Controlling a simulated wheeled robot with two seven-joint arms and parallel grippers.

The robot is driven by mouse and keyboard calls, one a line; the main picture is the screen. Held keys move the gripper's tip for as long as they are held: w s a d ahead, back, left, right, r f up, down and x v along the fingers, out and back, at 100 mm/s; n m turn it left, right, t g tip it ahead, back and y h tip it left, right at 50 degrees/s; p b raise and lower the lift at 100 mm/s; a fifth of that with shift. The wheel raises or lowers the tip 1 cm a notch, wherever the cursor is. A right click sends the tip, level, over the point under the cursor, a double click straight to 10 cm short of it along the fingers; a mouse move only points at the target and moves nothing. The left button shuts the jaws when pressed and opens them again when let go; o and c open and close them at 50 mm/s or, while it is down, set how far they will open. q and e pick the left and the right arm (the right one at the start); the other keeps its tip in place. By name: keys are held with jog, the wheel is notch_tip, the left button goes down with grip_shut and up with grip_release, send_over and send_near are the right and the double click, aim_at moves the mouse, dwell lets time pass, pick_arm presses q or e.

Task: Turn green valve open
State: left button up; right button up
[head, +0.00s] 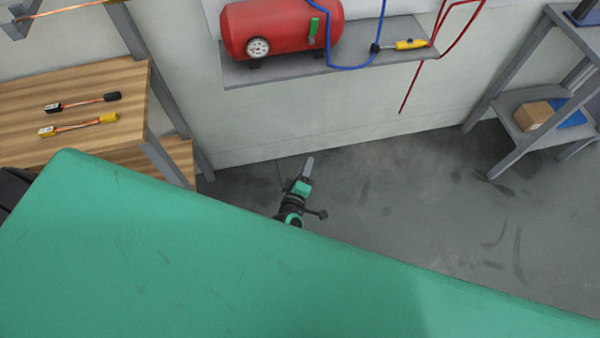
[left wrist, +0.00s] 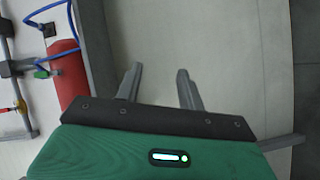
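The green valve (head: 314,28) is a small upright green handle on the front right of the red tank (head: 275,28), which lies on a grey wall shelf. In the left wrist view the valve (left wrist: 42,74) shows at the far left, beside the tank (left wrist: 68,72). My left gripper (head: 308,163) is below the shelf in the head view, apart from the valve. In the left wrist view its two fingers (left wrist: 159,72) are spread with nothing between them. My right gripper is in neither view.
The grey shelf (head: 350,67) also carries a yellow-handled part (head: 410,44) with blue and red hoses near it. A wooden table (head: 90,90) with two cable pieces stands left. A grey rack (head: 510,110) holding a cardboard box (head: 533,115) stands right. The floor between is clear.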

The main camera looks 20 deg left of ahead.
pick_arm(q)
jog(key=shift+s+a+f+m, duration=0.1)
jog(key=shift+s+f+m, duration=0.25)
jog(key=shift+f, duration=0.25)
grip_shut()
jog(key=h+p, duration=0.5)
jog(key=p, duration=0.1)
send_near(313, 32)
jog(key=s+a+r, duration=0.2)
jog(key=s+a, duration=0.3)
jog(key=a, duration=0.1)
jog(key=shift+y, duration=0.3)
jog(key=p+x, duration=0.1)
jog(key=x, duration=0.4)
jog(key=p+x, duration=0.1)
jog(key=x, duration=0.4)
jog(key=shift+d+r, duration=0.1)
jog(key=shift+d, duration=0.1)
jog(key=shift+w+d+p, duration=0.35)
jog(key=shift+d, duration=0.2)
jog(key=shift+w+d+p, duration=0.3)
jog(key=shift+d, duration=0.2)
jog(key=shift+w+d+f, duration=0.3)
jog(key=shift+w+d, duration=0.05)
jog(key=shift+d, duration=0.3)
